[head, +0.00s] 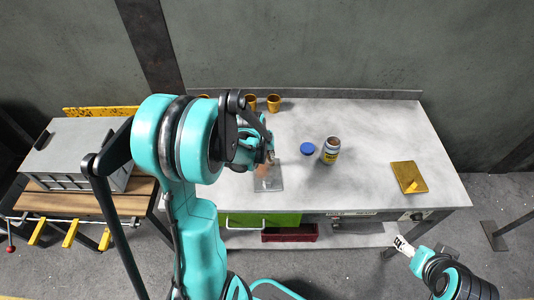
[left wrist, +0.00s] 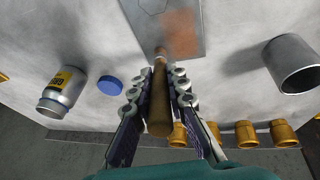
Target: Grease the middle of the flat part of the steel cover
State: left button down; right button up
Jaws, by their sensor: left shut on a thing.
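The steel cover (head: 268,185) is a flat grey plate on the table, partly hidden by my left arm in the head view. In the left wrist view the steel cover (left wrist: 212,38) has a reddish-brown patch on it. My left gripper (left wrist: 165,85) is shut on a brush (left wrist: 159,122) with a wooden handle. The brush's blurred bristle end points at the cover, close to the brown patch; I cannot tell if it touches. An open grease jar (head: 331,150) stands right of the cover, with its blue lid (head: 307,148) beside it. My right gripper (head: 403,246) is off the table's front edge.
A yellow plate (head: 409,177) lies at the table's right. Bronze cups (head: 273,103) stand at the back edge. An open metal cylinder (left wrist: 297,66) shows in the left wrist view. A grey box (head: 75,152) sits on a side bench. The table's back right is clear.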

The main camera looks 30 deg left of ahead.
pick_arm(q)
jog(key=shift+s+d+r, duration=0.1)
jog(key=shift+s+d, duration=0.05)
jog(key=shift+s, duration=0.05)
jog(key=shift+w+a, duration=0.55)
jog(key=shift+w, duration=0.2)
jog(key=shift+s+d+b, duration=0.3)
jog(key=shift+s+d, duration=0.25)
jog(key=shift+s, duration=0.2)
jog(key=shift+w+a, duration=0.55)
jog(key=shift+w, duration=0.2)
jog(key=shift+s+d, duration=0.55)
jog(key=shift+s, duration=0.25)
jog(key=shift+w+a, duration=0.3)
jog(key=shift+w, duration=0.15)
